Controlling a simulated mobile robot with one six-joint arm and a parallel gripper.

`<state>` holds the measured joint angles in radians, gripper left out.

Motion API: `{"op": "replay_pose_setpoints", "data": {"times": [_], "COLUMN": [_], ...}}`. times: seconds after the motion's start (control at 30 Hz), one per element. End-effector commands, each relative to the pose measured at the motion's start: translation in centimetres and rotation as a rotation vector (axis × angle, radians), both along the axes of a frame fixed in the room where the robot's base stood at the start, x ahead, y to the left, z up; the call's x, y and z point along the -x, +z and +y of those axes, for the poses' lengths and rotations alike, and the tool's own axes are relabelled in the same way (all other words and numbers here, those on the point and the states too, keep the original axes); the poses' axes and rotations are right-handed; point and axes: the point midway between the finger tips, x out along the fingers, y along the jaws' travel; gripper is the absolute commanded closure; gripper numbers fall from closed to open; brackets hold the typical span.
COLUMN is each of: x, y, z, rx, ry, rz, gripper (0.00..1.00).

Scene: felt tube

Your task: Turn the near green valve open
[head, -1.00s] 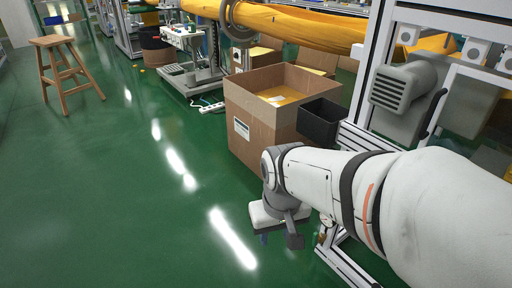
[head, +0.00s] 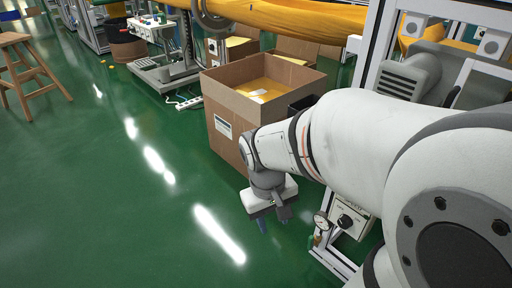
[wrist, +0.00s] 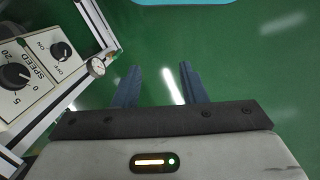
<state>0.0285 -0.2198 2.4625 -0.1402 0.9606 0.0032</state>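I cannot make out a green valve in either view. A small round gauge (head: 321,221) on a brass-coloured fitting sits low on the metal frame in the head view, and it also shows in the wrist view (wrist: 97,67). My gripper (head: 273,222) hangs fingers-down over the green floor, to the left of the gauge and in front of a cardboard box. In the wrist view my gripper (wrist: 160,69) has its two blue-grey fingers apart, with only green floor between them. It is open and empty.
A control box (head: 348,218) with black knobs stands right of the gauge, beside metal frame posts. The open cardboard box (head: 225,128) stands behind my gripper. A wooden stool (head: 25,70) is far left. A light-blue edge (wrist: 185,1) shows at the wrist view's top. The left floor is clear.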

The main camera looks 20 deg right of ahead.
Motion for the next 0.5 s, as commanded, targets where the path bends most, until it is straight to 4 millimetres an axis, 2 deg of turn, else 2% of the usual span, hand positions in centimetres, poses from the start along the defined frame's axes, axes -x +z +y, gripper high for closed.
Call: {"op": "replay_pose_setpoints", "data": {"times": [0.03,0.1,0.27,0.5], "x": [-0.3,-0.5,-1.4,-3.6], "y": [-1.4,-2.8,-5.9,-10.5], "z": [-1.0,-2.7,-6.7,-12.3], "rx": [0.044,0.117,0.286,0.537], "ry": [0.021,0.062,0.163,0.347], "rz": [0.074,0.176,0.399,0.7], "gripper": [0.62,0.62,0.62,0.62]}}
